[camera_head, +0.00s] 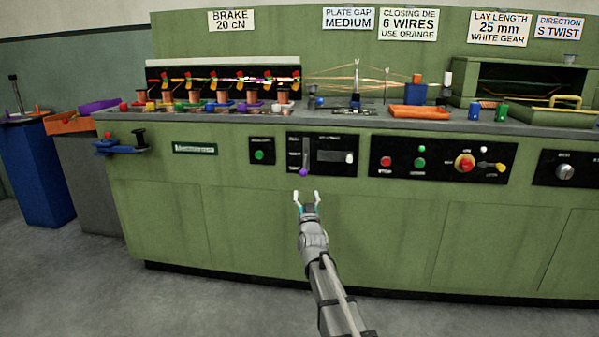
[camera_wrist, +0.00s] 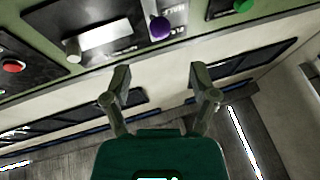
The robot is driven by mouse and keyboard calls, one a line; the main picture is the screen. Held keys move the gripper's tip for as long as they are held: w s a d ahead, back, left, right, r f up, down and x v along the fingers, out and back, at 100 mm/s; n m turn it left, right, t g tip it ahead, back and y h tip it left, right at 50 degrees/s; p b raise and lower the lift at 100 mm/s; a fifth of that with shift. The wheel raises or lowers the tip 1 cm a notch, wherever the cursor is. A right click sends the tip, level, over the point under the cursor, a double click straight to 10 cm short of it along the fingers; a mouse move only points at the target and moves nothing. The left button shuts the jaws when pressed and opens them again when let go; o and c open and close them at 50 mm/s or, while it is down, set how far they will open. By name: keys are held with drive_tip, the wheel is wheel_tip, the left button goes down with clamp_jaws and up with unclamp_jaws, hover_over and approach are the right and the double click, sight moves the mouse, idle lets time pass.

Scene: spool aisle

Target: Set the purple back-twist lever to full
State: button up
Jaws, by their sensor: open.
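The purple lever knob (camera_head: 303,173) sits at the bottom end of its slot on a black panel (camera_head: 320,165) on the green machine's front. It also shows in the wrist view (camera_wrist: 160,27), above and beyond my fingers. My gripper (camera_head: 308,198) is open and empty, a little below the knob and apart from it. In the wrist view my two fingers (camera_wrist: 160,88) are spread with nothing between them.
A pale knob (camera_head: 349,158) on a horizontal slot lies right of the lever. A green button (camera_head: 259,155) is on the left, and a red button (camera_head: 386,161) on the right panel. The worktop above carries spools and an orange tray (camera_head: 420,112). The floor before the machine is clear.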

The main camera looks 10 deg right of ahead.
sight(304, 176)
drive_tip(key=p+x, duration=0.3)
drive_tip(key=x, duration=0.7)
drive_tip(key=shift+w+r+p, duration=0.1)
drive_tip(key=shift+w+p, duration=0.25)
